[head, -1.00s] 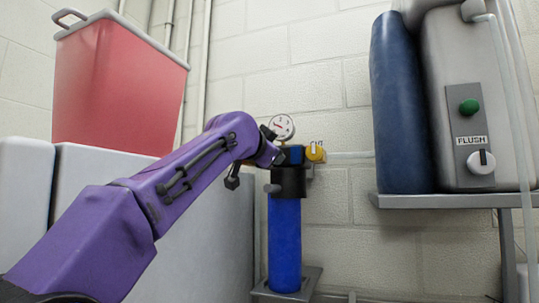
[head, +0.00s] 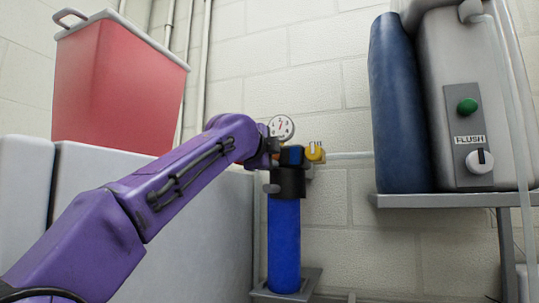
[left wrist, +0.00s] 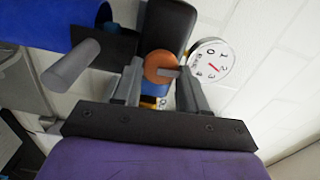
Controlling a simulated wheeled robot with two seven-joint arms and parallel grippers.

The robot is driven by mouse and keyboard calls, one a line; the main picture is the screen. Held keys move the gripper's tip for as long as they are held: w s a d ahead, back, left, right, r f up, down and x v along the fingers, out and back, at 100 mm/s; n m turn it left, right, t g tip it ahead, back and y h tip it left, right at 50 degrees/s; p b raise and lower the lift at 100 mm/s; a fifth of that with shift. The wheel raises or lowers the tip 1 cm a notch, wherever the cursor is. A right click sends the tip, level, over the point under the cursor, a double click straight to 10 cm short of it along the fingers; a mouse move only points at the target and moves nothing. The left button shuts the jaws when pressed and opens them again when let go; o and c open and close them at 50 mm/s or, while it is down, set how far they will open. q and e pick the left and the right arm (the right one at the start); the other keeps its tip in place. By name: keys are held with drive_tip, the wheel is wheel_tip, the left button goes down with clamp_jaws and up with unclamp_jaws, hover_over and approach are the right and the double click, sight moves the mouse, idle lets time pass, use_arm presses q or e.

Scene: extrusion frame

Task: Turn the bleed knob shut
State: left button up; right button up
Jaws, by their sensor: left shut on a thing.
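An orange round knob (left wrist: 161,66) with a grey pointer bar shows in the left wrist view; I take it for the bleed knob. It sits on the dark head (left wrist: 168,27) of a blue filter housing (head: 284,243). My left gripper (head: 274,148) is at the left side of that head, and its fingers (left wrist: 158,90) are shut on the knob from both sides. In the head view the gripper hides the knob. A round white gauge (head: 282,127) with a red needle stands above the head; it also shows in the wrist view (left wrist: 211,60). My right gripper is not in view.
A yellow valve (head: 315,152) is at the right of the filter head, with a pipe along the wall. A grey stub (left wrist: 73,64) sticks out near my fingers. A shelf (head: 455,200) holds a blue cylinder and a grey tank. A red bin (head: 118,88) stands at left.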

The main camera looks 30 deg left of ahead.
use_arm(q)
drive_tip(key=shift+m, duration=0.4)
drive_tip(key=o, duration=1)
drive_tip(key=shift+s+d+f+b, duration=0.1)
drive_tip(key=shift+s+f+b, duration=0.05)
drive_tip(key=shift+b, duration=0.25)
drive_tip(key=b+v, duration=0.8)
drive_tip(key=v, duration=0.2)
